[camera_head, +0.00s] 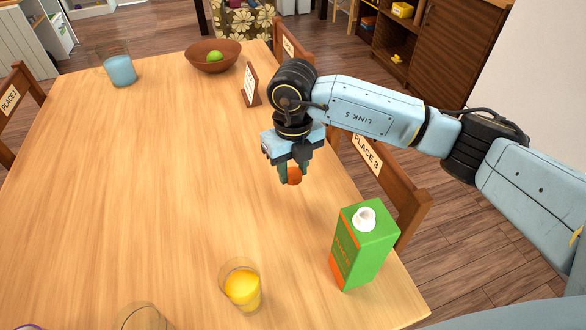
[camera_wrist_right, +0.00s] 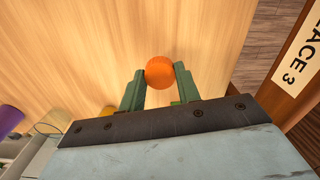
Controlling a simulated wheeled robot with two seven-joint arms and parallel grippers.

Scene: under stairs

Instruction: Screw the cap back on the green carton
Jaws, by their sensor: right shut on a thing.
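The green carton (camera_head: 366,244) stands upright near the table's right front corner. Its white spout (camera_head: 364,217) on top is uncapped. My right gripper (camera_head: 290,172) is above the table, behind and to the left of the carton and apart from it. It is shut on the orange cap (camera_head: 294,176), which sticks out below the fingertips. In the right wrist view the orange cap (camera_wrist_right: 160,70) sits between the two green fingers of my gripper (camera_wrist_right: 160,82). My left gripper is not in view.
A glass of orange juice (camera_head: 242,286) stands left of the carton, and another glass (camera_head: 142,318) is at the front edge. A brown bowl (camera_head: 212,58), a blue glass (camera_head: 119,70) and a small sign (camera_head: 250,86) stand farther back. Chairs line the right side. The table's middle is clear.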

